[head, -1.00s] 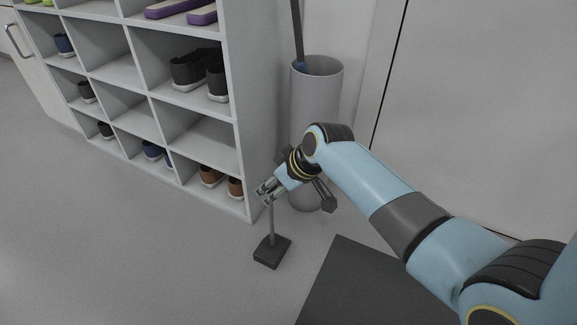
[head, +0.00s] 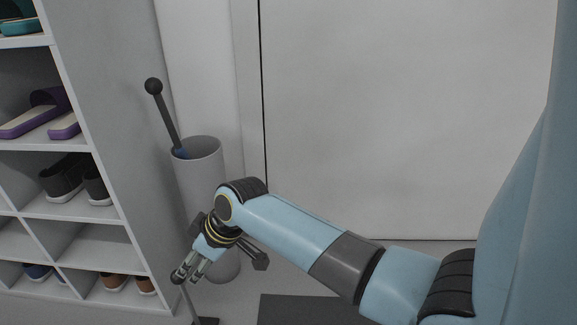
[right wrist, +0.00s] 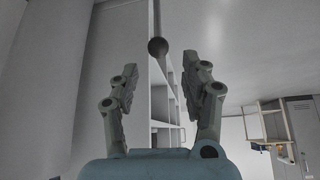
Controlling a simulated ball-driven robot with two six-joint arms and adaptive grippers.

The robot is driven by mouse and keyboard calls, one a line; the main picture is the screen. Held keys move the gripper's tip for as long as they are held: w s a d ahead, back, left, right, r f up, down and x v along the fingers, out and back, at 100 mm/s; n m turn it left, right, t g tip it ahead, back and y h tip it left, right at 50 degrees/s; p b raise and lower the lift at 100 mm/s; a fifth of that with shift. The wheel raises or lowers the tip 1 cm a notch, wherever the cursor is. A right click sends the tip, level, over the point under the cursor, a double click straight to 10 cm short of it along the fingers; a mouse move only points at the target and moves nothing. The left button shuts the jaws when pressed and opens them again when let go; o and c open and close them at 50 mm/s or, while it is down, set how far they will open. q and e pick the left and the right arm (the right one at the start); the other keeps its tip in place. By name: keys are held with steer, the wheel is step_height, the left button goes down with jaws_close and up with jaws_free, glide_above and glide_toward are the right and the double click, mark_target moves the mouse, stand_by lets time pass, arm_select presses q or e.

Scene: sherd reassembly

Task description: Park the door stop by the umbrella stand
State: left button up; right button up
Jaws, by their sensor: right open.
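The door stop (head: 204,321) is a dark block with a thin upright rod; its base is mostly cut off by the bottom edge of the head view. My right gripper (head: 186,274) is open at the top of the rod. In the right wrist view, a dark ball knob on a rod (right wrist: 158,47) shows between the spread fingers of the right gripper (right wrist: 165,88), with gaps on both sides. The umbrella stand (head: 185,182) is a grey cylinder behind my right wrist, which hides part of it. My left gripper is not in view.
A dark stick with a ball end (head: 165,115) leans out of the stand. A white shoe rack (head: 125,215) with several shoes stands at the left. A pale door (head: 400,120) fills the back. A dark mat (head: 310,308) lies on the floor below my right arm.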

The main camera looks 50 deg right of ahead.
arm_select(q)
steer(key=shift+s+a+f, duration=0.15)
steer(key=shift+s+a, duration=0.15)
arm_select(e)
steer(key=s+d+r+m+g+h, duration=0.1)
steer(key=s+d+r, duration=0.1)
steer(key=s, duration=0.7)
steer(key=s+d+r+m+g+h, duration=0.1)
steer(key=s+d+r+m, duration=0.1)
steer(key=s, duration=0.7)
steer(key=s+d+r+m+h, duration=0.1)
steer(key=s+d+r, duration=0.1)
steer(key=s, duration=0.7)
steer(key=shift+s+d+r+g, duration=0.2)
steer(key=shift+s+r+g, duration=0.05)
steer(key=shift+g, duration=0.15)
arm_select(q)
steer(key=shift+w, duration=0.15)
